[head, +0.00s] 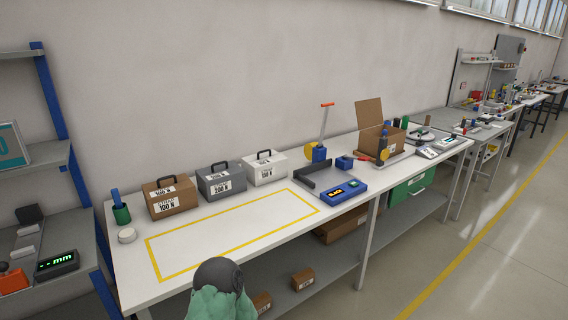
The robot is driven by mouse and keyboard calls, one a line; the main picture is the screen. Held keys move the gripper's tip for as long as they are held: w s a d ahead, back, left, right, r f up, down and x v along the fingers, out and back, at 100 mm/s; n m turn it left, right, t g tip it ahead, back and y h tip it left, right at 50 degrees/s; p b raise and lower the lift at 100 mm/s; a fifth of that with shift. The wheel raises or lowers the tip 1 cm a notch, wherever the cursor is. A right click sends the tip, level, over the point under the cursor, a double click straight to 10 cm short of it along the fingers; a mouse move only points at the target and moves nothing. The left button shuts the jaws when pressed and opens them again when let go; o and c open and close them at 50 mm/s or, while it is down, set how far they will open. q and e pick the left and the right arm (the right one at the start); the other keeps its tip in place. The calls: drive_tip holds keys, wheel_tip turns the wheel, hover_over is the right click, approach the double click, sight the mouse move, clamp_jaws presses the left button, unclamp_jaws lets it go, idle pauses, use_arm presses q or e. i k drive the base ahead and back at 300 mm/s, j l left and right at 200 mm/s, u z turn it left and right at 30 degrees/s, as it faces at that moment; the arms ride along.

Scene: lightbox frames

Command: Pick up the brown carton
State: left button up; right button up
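Several brown boxes show in the head view, and I cannot tell which one the task means. An open brown carton (371,142) with its flap raised stands at the right part of the white workbench, by the wall. A closed brown box (170,203) with a dark handle and white labels stands at the bench's left part. Two small brown cartons, one (302,279) clear and one (262,302) partly hidden, sit on the lower shelf. A larger flat brown box (340,228) lies farther right below the bench top.
The white workbench (215,262) has a yellow outlined rectangle with clear surface inside. A grey box (221,181), a white box (266,168) and a blue scale (344,192) stand behind or beside it. A blue-post rack (50,95) stands left. The right floor is clear.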

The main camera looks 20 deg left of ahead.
sight(168, 196)
drive_tip(key=i+l+u, duration=0.1)
drive_tip(key=i+u, duration=0.15)
drive_tip(key=i, duration=0.3)
drive_tip(key=i+l+u, duration=0.2)
drive_tip(key=i, duration=0.3)
drive_tip(key=i+l+u, duration=0.25)
drive_tip(key=i, duration=0.3)
